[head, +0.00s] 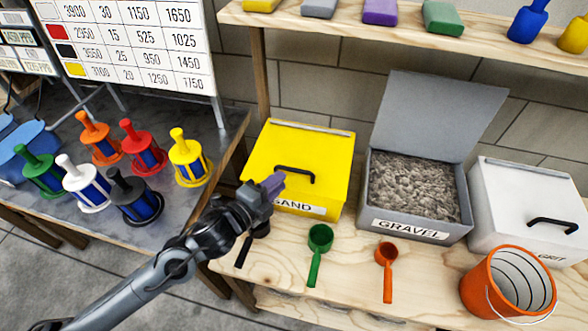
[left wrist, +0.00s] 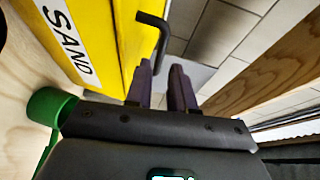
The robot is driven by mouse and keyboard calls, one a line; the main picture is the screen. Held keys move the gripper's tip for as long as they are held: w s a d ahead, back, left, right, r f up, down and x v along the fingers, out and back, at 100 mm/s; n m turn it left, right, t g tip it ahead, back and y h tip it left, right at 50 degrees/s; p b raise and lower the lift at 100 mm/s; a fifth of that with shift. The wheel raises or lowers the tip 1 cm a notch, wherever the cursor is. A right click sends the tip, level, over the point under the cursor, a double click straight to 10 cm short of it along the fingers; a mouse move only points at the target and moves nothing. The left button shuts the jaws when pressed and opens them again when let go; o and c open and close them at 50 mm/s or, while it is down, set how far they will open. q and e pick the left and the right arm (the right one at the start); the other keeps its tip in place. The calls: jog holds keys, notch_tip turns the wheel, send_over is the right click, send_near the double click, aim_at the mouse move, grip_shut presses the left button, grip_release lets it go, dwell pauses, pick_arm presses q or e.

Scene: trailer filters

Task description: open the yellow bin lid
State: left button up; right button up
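The yellow bin (head: 310,160), labelled SAND, stands on the wooden bench with its lid closed. A black bar handle (head: 296,173) sits on the lid. My left gripper (head: 274,183) is at the lid's front left, close to the handle's left end. In the left wrist view, the two purple fingers of my left gripper (left wrist: 163,85) are apart, with a gap between them. The black handle (left wrist: 154,20) rises just beyond the fingertips, and the yellow bin (left wrist: 85,35) fills the upper left. I cannot tell whether the fingers touch the handle. My right gripper is not in view.
The open grey GRAVEL bin (head: 415,190) and closed white GRIT bin (head: 525,205) stand to the right. A shelf (head: 400,30) runs above; several coloured filters occupy the left table.

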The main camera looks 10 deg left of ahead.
aim_at(293, 170)
pick_arm(q)
jog(key=b+x, duration=0.1)
jog(key=x, duration=0.6)
grip_shut()
